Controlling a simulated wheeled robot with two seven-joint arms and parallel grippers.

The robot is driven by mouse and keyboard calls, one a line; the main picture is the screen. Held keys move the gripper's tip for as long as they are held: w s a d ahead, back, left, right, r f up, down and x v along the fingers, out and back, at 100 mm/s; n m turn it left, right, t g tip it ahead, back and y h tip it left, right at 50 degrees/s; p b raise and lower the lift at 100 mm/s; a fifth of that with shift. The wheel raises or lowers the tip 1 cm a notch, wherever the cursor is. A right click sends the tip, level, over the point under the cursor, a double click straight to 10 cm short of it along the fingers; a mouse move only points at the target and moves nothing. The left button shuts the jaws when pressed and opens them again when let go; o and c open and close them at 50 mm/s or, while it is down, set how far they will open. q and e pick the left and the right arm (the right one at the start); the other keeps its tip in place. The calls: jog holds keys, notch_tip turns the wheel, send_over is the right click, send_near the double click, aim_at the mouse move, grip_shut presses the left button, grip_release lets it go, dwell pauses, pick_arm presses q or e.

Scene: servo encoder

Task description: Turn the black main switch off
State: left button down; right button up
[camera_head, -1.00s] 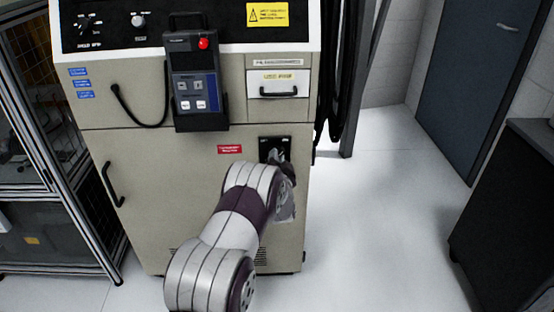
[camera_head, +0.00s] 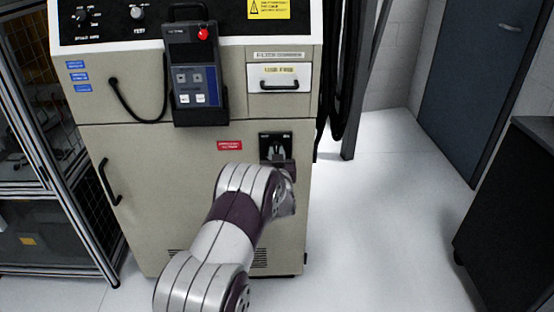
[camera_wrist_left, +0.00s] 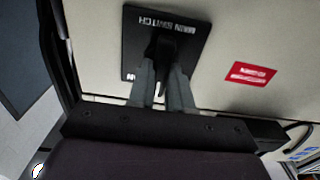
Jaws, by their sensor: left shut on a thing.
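The black main switch plate (camera_head: 264,138) is on the beige cabinet front, right of the red label. My left arm reaches up to it from below. My left gripper (camera_head: 278,153) is at the plate and covers its lower part. In the left wrist view, the plate (camera_wrist_left: 190,45) reads "MAIN SWITCH", with a black handle (camera_wrist_left: 162,48) standing out from it. The grey fingers of my left gripper (camera_wrist_left: 162,80) are on both sides of the handle, shut on it. Small lettering at the plate's edge is partly hidden. My right gripper is not in view.
A control pendant (camera_head: 194,75) with a red button hangs on the cabinet (camera_head: 160,190), left of and above the switch. A drawer (camera_head: 279,78) is above the switch. Black cables (camera_head: 340,90) hang at the cabinet's right side. The floor (camera_head: 375,220) to the right is clear.

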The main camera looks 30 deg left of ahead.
pick_arm(q)
jog(key=n+b, duration=0.1)
jog(key=n, duration=0.2)
jog(key=n+b, duration=0.4)
jog(key=n, duration=0.1)
jog(key=shift+s+a+f+n, duration=0.1)
jog(key=shift+a+f+n, duration=0.05)
jog(key=shift+f+n, duration=0.15)
jog(key=shift+r+b, duration=0.1)
jog(key=shift+b, duration=0.2)
jog(key=c, duration=1)
grip_release()
jog(key=shift+c, duration=0.2)
jog(key=shift+r, duration=0.1)
jog(key=p+v, duration=0.2)
jog(key=v, duration=1)
jog(key=shift+s+d, duration=0.2)
jog(key=shift+s, duration=0.1)
